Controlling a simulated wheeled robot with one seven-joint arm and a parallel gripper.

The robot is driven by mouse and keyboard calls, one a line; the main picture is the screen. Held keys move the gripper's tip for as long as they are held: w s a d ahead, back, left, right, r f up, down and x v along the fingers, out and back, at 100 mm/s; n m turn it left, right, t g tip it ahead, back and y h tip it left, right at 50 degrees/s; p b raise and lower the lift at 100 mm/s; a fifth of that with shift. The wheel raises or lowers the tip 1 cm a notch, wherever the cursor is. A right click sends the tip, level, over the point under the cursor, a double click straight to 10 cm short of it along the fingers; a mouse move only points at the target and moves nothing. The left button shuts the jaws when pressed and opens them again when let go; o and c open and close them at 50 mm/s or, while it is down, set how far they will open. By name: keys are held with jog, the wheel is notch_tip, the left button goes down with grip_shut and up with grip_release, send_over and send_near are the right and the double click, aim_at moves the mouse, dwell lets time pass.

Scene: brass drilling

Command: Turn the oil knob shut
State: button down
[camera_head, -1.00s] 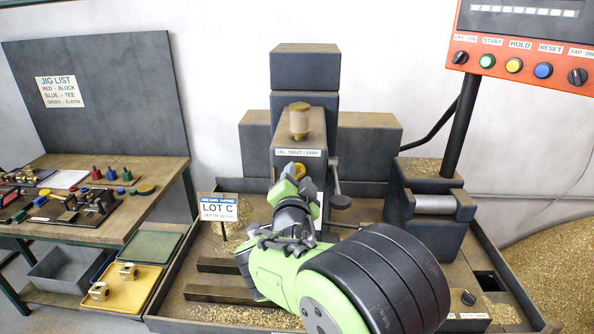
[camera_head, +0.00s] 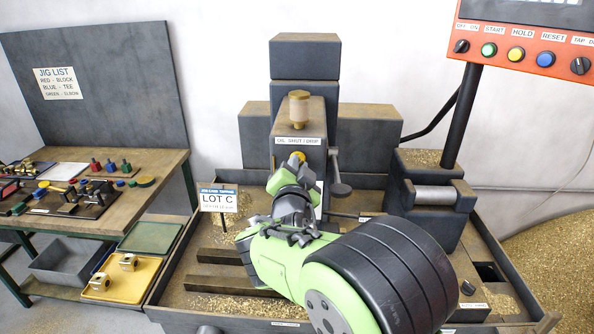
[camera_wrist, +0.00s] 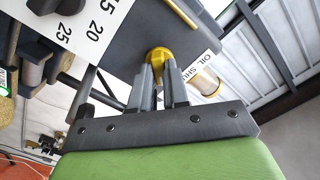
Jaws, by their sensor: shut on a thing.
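The oil knob (camera_wrist: 158,57) is a small yellow knob on the grey drill head, below the label OIL SHUT/DRIP (camera_head: 298,141). The two grey fingers of my gripper (camera_wrist: 161,75) are closed on it in the wrist view. In the head view my gripper (camera_head: 294,163) reaches the front of the drill head, and only a bit of yellow shows at the fingertips. The fingers hide part of the knob, and I cannot read its turn position. The brass oil cup (camera_head: 299,108) stands on top of the drill head and also shows in the wrist view (camera_wrist: 205,82).
A lever with a dark round end (camera_head: 341,189) hangs right of the drill head. A LOT C sign (camera_head: 218,200) stands left of my arm. The orange control panel (camera_head: 520,42) is at upper right. A bench (camera_head: 150,170) with jigs stands at left.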

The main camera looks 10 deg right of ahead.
jog(key=shift+a+f+n+b, duration=0.1)
jog(key=shift+n+b, duration=3)
jog(key=shift+n, duration=5.3)
jog(key=c, duration=1.1)
grip_release()
